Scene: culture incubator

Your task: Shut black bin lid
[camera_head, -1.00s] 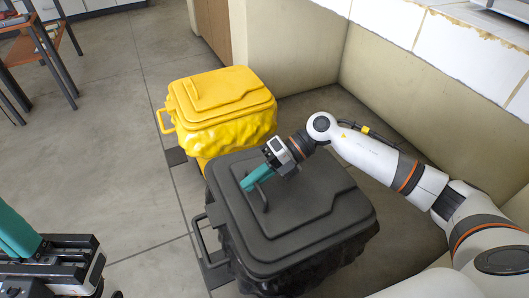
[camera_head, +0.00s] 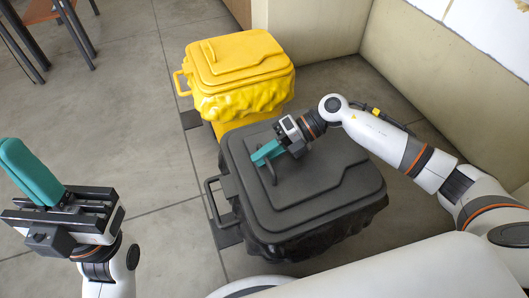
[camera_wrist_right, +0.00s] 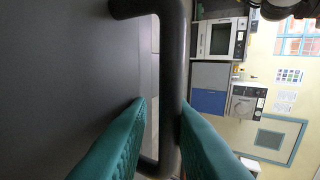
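The black bin (camera_head: 300,190) stands in the middle of the head view, and its lid (camera_head: 325,200) lies flat and level on the rim. My right gripper (camera_head: 268,153) is at the lid's handle (camera_head: 268,172). In the right wrist view, the handle bar (camera_wrist_right: 172,60) passes between the two teal fingers of my right gripper (camera_wrist_right: 163,110). One finger is on the lid side and one on the outer side. A gap shows between the lid-side finger and the bar. My left gripper (camera_head: 30,172) is raised at the left, away from the bin, with its finger spacing unclear.
A yellow bin (camera_head: 235,75) with its lid down stands just behind the black bin. A low beige wall (camera_head: 430,60) runs behind and to the right. Open floor (camera_head: 120,110) lies to the left, with a table's legs at the top left.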

